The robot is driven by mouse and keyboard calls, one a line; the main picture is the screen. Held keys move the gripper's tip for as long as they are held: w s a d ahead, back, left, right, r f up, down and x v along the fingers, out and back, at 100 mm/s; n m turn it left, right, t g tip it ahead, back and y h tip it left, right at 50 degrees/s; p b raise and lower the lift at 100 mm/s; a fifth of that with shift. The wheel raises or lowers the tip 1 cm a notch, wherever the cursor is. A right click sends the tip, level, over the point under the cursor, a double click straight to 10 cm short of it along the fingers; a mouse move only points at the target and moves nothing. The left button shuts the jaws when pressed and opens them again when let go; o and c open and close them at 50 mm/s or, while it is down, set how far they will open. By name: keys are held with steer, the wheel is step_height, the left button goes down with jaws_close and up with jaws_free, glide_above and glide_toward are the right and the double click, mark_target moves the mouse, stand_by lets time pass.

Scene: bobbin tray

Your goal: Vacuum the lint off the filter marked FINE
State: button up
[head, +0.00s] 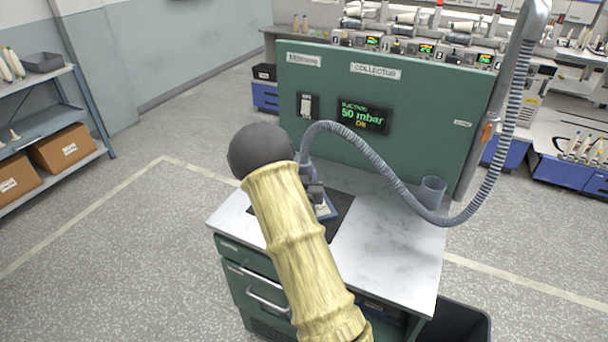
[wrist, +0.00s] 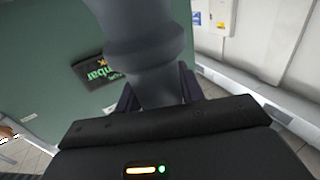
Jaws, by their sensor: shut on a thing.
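My gripper (wrist: 158,88) is shut on the grey vacuum nozzle (wrist: 150,45), whose thick body fills the top middle of the wrist view. In the head view the ribbed hose (head: 395,185) runs from the nozzle, behind my arm, to the pipe at the right. A blue-framed filter (head: 328,209) with a pale middle lies on the bench below my gripper. It is mostly hidden by my arm. I cannot read its marking or see lint, nor tell whether the nozzle touches it.
The green collector panel (head: 410,105) stands behind the pale bench top (head: 400,255); its display (head: 363,116) reads 50 mbar, OK. A dark mat (head: 340,215) lies under the filter. A grey cup holder (head: 432,192) stands empty at the right. A dark bin (head: 465,325) stands beside the bench.

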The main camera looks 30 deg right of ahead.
steer(key=w, duration=0.2)
steer(key=w+b, duration=0.1)
steer(key=w, duration=0.2)
steer(key=shift+w+d, duration=0.2)
steer(key=shift+w, duration=0.15)
stand_by(0.6)
steer(key=shift+s+d, duration=0.1)
stand_by(0.7)
steer(key=s+d+b, duration=0.2)
steer(key=s+d, duration=0.2)
steer(key=s, duration=0.1)
steer(key=shift+d+b, duration=0.35)
steer(key=shift+d, duration=0.05)
stand_by(0.5)
stand_by(0.8)
steer(key=shift+w+a+b, duration=0.2)
steer(key=shift+w+b, duration=0.25)
steer(key=shift+w, duration=1.75)
